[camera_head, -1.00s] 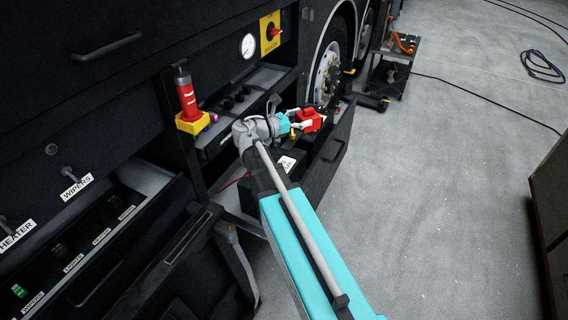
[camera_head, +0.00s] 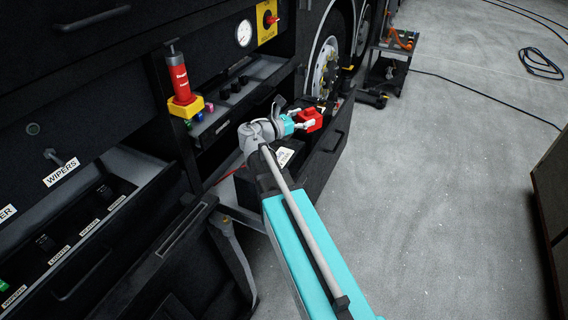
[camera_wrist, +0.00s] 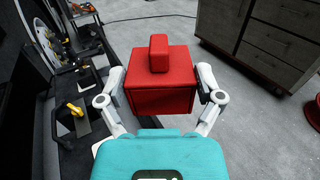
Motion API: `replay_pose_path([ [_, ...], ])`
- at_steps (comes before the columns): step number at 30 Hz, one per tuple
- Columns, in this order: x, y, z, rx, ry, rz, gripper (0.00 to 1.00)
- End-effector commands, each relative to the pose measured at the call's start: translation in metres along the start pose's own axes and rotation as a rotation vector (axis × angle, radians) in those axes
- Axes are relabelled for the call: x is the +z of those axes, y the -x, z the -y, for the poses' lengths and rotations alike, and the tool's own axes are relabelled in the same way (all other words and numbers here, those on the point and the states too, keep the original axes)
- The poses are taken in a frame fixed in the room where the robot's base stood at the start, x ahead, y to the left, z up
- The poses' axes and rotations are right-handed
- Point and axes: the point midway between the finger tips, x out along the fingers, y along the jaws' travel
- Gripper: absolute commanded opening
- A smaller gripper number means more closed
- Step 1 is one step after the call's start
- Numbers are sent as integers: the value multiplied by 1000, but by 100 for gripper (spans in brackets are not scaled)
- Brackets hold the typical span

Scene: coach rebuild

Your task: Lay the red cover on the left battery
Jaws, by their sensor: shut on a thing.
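The red cover (camera_head: 312,120) is a box with a raised block on top. In the wrist view the red cover (camera_wrist: 162,97) sits between both fingers of my gripper (camera_wrist: 165,84), roughly level. In the head view my gripper (camera_head: 303,124) holds it above the open drawer (camera_head: 322,160) in the coach's side. A black battery with a white label (camera_head: 285,156) stands in that drawer, partly hidden by my arm. Another dark shape lies farther back in the drawer; I cannot tell whether it is the other battery. Which battery is the left one is unclear.
A coach wheel (camera_head: 326,70) and a small cart (camera_head: 388,68) are beyond the drawer. A red canister on a yellow base (camera_head: 183,106) stands to the left. A dark cabinet (camera_head: 553,200) is at the right. The grey floor between is clear.

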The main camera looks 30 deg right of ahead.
Motion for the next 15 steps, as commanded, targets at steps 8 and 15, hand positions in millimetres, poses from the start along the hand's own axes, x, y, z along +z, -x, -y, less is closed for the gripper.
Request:
replay_pose_path([
  [8, -54, -11, 0, 72, 0, 0, 41],
  [15, -78, -17, 0, 118, 0, 0, 41],
])
